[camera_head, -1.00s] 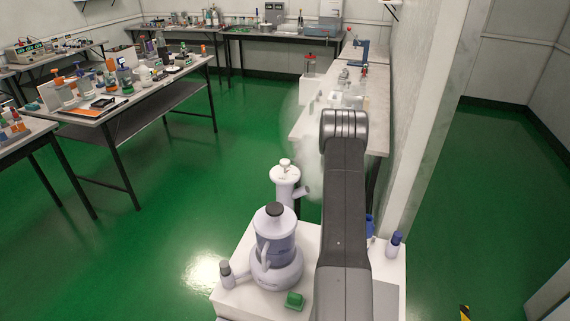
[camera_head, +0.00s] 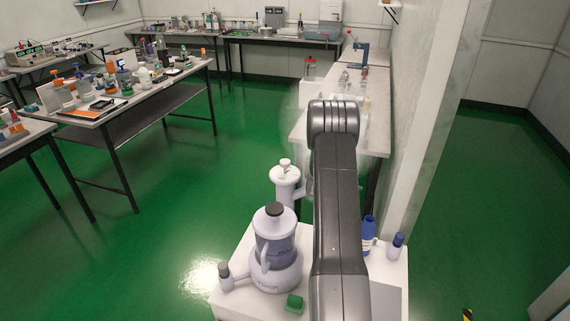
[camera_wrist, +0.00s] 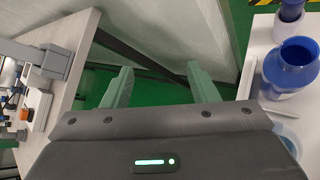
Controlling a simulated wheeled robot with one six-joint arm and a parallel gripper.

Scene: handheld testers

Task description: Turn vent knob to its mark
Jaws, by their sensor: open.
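I cannot single out a vent knob or its mark in either view. In the wrist view, my gripper (camera_wrist: 160,75) has its two pale green fingers well apart, with nothing between them. They hang over a gap between a bench on the left and a white surface on the right. A grey device with an orange button (camera_wrist: 24,114) lies left of the fingers, apart from them. In the head view my dark arm reaches forward and hides the gripper. A white lidded vessel with a dark cap (camera_head: 275,250) stands left of my arm.
A bench (camera_head: 376,120) runs along the wall ahead. Cluttered tables stand left, with open green floor (camera_head: 235,150) between.

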